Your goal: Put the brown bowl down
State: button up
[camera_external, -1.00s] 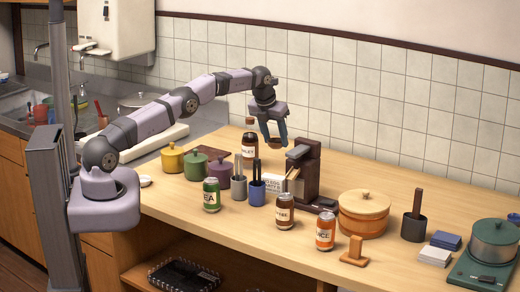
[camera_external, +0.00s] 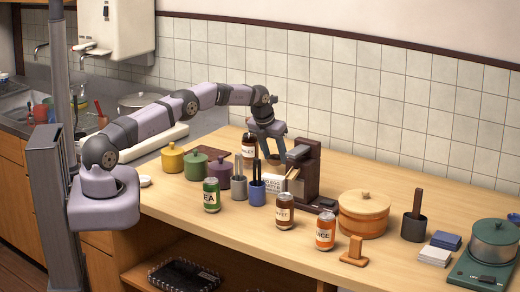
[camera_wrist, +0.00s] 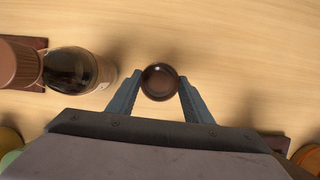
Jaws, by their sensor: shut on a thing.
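The brown bowl (camera_wrist: 160,82) is small, round and dark, seen from above between the two fingertips in the wrist view. My gripper (camera_wrist: 160,84) is shut on it, with one finger on each side. The bowl is small and partly hidden there, low between the fingers. I cannot tell whether its underside touches the wooden table (camera_wrist: 235,50).
The brown bottle (camera_external: 249,146) stands close left of my gripper; it also shows in the wrist view (camera_wrist: 78,70). The dark brown stand (camera_external: 304,172) is just right. Pots, tins and utensil cups fill the front. The table beyond the bowl looks clear.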

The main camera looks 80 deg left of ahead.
aim_at(274, 164)
jog(key=shift+f+p, duration=0.65)
jog(key=shift+f, duration=1.2)
jog(key=shift+f, duration=0.1)
jog(key=o, duration=1.1)
jog(key=shift+o, duration=0.2)
jog(key=shift+s+d+r, duration=0.1)
jog(key=shift+d+r, duration=0.05)
jog(key=shift+r, duration=0.4)
jog(key=b+v, duration=0.3)
jog(key=v, duration=0.8)
